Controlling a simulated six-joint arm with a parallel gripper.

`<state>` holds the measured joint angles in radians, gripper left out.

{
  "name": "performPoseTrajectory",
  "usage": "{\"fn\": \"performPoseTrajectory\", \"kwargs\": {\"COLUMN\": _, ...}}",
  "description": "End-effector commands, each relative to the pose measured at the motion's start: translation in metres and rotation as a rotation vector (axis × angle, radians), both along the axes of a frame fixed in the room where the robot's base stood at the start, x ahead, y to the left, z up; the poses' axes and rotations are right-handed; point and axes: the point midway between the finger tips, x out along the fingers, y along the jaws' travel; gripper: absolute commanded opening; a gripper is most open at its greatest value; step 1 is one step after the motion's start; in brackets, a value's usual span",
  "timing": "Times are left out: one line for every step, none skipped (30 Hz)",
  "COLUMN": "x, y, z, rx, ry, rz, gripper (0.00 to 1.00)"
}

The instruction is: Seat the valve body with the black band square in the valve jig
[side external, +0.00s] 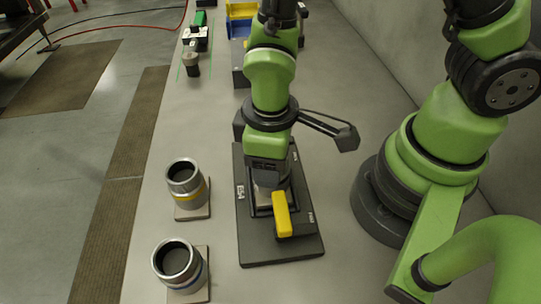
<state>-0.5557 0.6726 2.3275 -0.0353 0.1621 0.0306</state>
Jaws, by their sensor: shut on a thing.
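The valve jig (251,249) is a dark rectangular plate with white labels, lying on the bench in the middle of the side external view. My gripper (267,183) points down over the middle of the jig and is shut on a grey metal piece (264,197), which I take for the valve body. Only a small part of it shows between my gripper and the lever. Its black band is hidden, and I cannot tell whether it sits square or touches the jig floor.
Two other metal cylinders stand on small pads to the left: one with a yellow band (186,184), one with a blue band (178,264). Blue and yellow bins (240,20) and a small green-topped device (197,32) are farther back.

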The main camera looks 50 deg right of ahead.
Motion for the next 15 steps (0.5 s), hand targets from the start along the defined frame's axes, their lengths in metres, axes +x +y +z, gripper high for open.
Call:
{"fn": "performPoseTrajectory", "kwargs": {"x": 0.0002, "y": 0.0001, "z": 0.0002, "rx": 0.000, "ry": -0.001, "rz": 0.000, "gripper": 0.10}}
{"fn": "performPoseTrajectory", "kwargs": {"x": 0.0002, "y": 0.0001, "z": 0.0002, "rx": 0.000, "ry": -0.001, "rz": 0.000, "gripper": 0.10}}
{"fn": "performPoseTrajectory", "kwargs": {"x": 0.0002, "y": 0.0001, "z": 0.0002, "rx": 0.000, "ry": -0.001, "rz": 0.000, "gripper": 0.10}}
{"fn": "performPoseTrajectory", "kwargs": {"x": 0.0002, "y": 0.0001, "z": 0.0002, "rx": 0.000, "ry": -0.001, "rz": 0.000, "gripper": 0.10}}
{"fn": "performPoseTrajectory", "kwargs": {"x": 0.0002, "y": 0.0001, "z": 0.0001, "rx": 0.000, "ry": -0.001, "rz": 0.000, "gripper": 0.10}}
{"fn": "performPoseTrajectory", "kwargs": {"x": 0.0002, "y": 0.0001, "z": 0.0000, "rx": 0.000, "ry": -0.001, "rz": 0.000, "gripper": 0.10}}
{"fn": "performPoseTrajectory", "kwargs": {"x": 0.0002, "y": 0.0001, "z": -0.0002, "rx": 0.000, "ry": -0.001, "rz": 0.000, "gripper": 0.10}}
{"fn": "performPoseTrajectory", "kwargs": {"x": 0.0002, "y": 0.0001, "z": -0.0004, "rx": 0.000, "ry": -0.001, "rz": 0.000, "gripper": 0.10}}
{"fn": "performPoseTrajectory", "kwargs": {"x": 0.0002, "y": 0.0001, "z": -0.0007, "rx": 0.000, "ry": -0.001, "rz": 0.000, "gripper": 0.10}}
{"fn": "performPoseTrajectory", "kwargs": {"x": 0.0002, "y": 0.0001, "z": -0.0011, "rx": 0.000, "ry": -0.001, "rz": 0.000, "gripper": 0.10}}
{"fn": "performPoseTrajectory", "kwargs": {"x": 0.0002, "y": 0.0001, "z": -0.0015, "rx": 0.000, "ry": -0.001, "rz": 0.000, "gripper": 0.10}}
{"fn": "performPoseTrajectory", "kwargs": {"x": 0.0002, "y": 0.0001, "z": -0.0020, "rx": 0.000, "ry": -0.001, "rz": 0.000, "gripper": 0.10}}
{"fn": "performPoseTrajectory", "kwargs": {"x": 0.0002, "y": 0.0001, "z": -0.0025, "rx": 0.000, "ry": -0.001, "rz": 0.000, "gripper": 0.10}}
{"fn": "performPoseTrajectory", "kwargs": {"x": 0.0001, "y": 0.0000, "z": -0.0029, "rx": 0.000, "ry": 0.000, "rz": 0.000, "gripper": 0.10}}
{"fn": "performPoseTrajectory", "kwargs": {"x": 0.0001, "y": 0.0001, "z": -0.0035, "rx": 0.000, "ry": 0.000, "rz": 0.000, "gripper": 0.10}}
